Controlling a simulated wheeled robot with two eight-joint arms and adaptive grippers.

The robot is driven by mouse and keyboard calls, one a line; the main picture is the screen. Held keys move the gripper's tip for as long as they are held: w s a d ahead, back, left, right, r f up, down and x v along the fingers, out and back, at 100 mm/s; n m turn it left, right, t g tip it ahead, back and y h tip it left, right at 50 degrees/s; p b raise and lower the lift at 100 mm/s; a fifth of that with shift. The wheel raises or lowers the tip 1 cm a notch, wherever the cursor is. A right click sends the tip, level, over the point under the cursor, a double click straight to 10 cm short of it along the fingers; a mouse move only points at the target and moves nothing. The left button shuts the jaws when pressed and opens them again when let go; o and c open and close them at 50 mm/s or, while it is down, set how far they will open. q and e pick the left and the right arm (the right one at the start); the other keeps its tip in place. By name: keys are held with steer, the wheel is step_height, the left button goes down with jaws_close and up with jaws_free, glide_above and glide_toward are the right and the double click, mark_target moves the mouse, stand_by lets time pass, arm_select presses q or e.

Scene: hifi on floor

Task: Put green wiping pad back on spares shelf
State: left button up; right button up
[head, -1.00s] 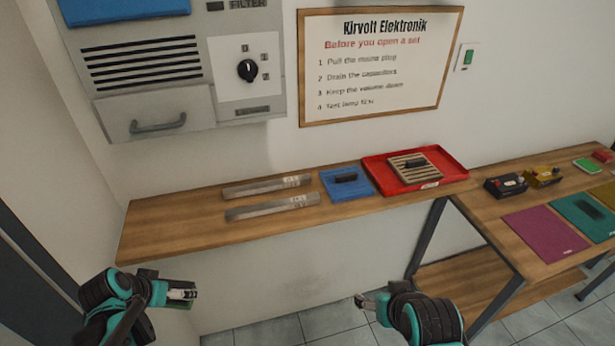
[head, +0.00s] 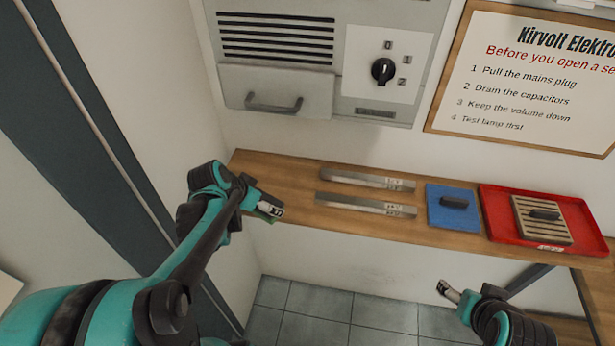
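The wooden shelf (head: 290,197) runs along the wall. On it lie two metal bars (head: 365,205), a blue pad with a black handle (head: 453,208), and a red tray (head: 497,222) holding a slatted beige block with a dark handle (head: 541,220). My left gripper (head: 272,210) is at the shelf's front edge near its left end. A small greenish patch shows at its fingers, too small to tell whether it is the green wiping pad. My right gripper (head: 449,291) is in front of and below the shelf, with nothing visible in it. Its finger opening is unclear.
A grey wall cabinet (head: 290,90) with a drawer handle and black knob hangs above the shelf. A framed notice (head: 530,80) is right of it. The shelf's left end is bare. Tiled floor (head: 310,310) lies below.

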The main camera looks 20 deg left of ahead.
arm_select(q)
steer(key=w, duration=0.4)
steer(key=w+d, duration=0.1)
steer(key=w, duration=0.4)
steer(key=w+d, duration=0.1)
steer(key=w, duration=0.4)
steer(key=shift+w+d+f, duration=0.1)
steer(key=shift+w, duration=0.15)
steer(key=shift+w+f, duration=0.2)
steer(key=shift+f, duration=1.55)
arm_select(e)
steer(key=shift+w+f, duration=0.1)
steer(key=shift+w, duration=0.15)
arm_select(q)
steer(key=shift+f, duration=0.15)
steer(key=o, duration=1.1)
arm_select(e)
steer(key=shift+f, duration=0.15)
